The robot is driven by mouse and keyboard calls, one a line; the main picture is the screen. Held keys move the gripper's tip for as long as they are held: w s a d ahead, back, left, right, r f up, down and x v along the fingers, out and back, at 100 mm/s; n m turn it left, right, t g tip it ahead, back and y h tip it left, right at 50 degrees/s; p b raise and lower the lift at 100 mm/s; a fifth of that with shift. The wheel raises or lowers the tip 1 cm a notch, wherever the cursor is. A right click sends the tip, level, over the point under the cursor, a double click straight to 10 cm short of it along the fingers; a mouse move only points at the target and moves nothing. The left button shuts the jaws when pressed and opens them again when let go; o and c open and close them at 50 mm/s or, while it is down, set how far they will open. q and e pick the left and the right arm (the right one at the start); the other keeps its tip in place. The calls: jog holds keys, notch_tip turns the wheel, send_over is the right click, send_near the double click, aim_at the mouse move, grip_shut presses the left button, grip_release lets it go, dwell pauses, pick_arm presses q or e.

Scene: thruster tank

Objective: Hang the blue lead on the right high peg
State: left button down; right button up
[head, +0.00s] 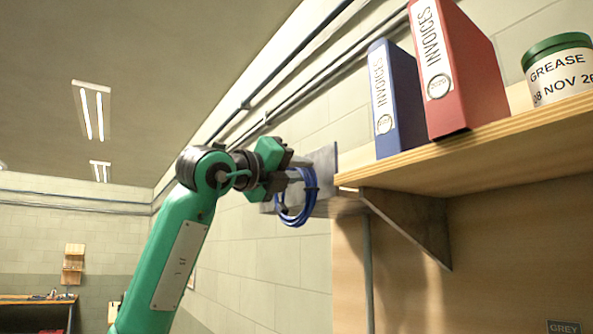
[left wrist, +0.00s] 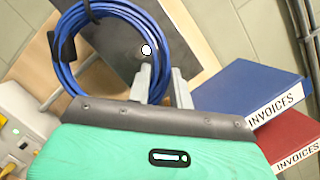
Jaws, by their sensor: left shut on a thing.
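The blue lead (head: 298,208) is a coil of several loops with dark ties. My left gripper (head: 286,178) is shut on it, and the coil hangs below the fingers beside a grey metal plate (head: 325,160) at the shelf's left end. In the left wrist view the fingers (left wrist: 162,84) close on the right side of the coil (left wrist: 66,72), in front of the dark plate (left wrist: 112,52). A round white tip (left wrist: 146,50), perhaps a peg end, shows against the coil's right side. I cannot tell whether the coil is around it. My right gripper is out of view.
A wooden shelf (head: 480,150) on a bracket (head: 415,222) stands right of the gripper. It carries a blue binder (head: 398,100), a red binder (head: 465,70) and a grease tin (head: 560,72). Left of the arm is open room, with a workbench (head: 38,299) far back.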

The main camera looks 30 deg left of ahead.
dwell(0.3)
pick_arm(q)
jog(key=c, duration=1.2)
grip_release()
jog(key=shift+o, duration=0.2)
jog(key=shift+s, duration=0.1)
jog(key=shift+s+a+f+b, duration=0.1)
jog(key=shift+s+f+b, duration=0.1)
jog(key=shift+b, duration=0.15)
jog(key=b+v, duration=0.6)
jog(key=v, duration=0.7)
jog(key=shift+s+r+b, duration=0.15)
jog(key=shift+b, duration=0.15)
